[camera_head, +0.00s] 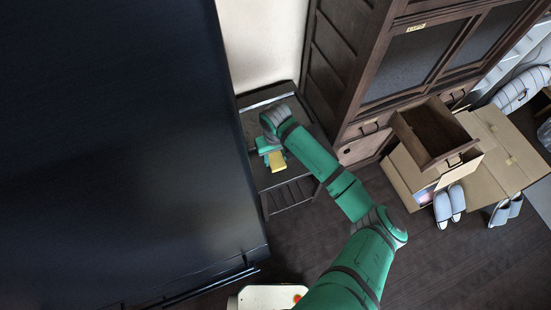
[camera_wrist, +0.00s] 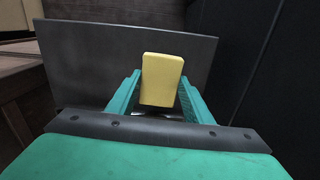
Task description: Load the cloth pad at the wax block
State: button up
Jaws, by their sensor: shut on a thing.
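A smooth yellow block (camera_head: 278,162) with rounded edges is at my gripper (camera_head: 270,152), over the small dark table (camera_head: 255,127). In the wrist view the yellow block (camera_wrist: 162,80) stands upright between the two teal fingers of my gripper (camera_wrist: 160,95), which is shut on it. I cannot tell from its look whether this block is the cloth pad or the wax block. No second such object shows. Part of the tabletop is hidden by my arm and gripper. Whether the block touches the table is unclear.
A big black panel (camera_head: 110,140) fills the left, close beside the table. A dark wooden cabinet (camera_head: 370,70) stands at the right. The wooden floor (camera_head: 460,265) at lower right is clear.

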aim_at(276, 159)
jog(key=shift+r, duration=2.5)
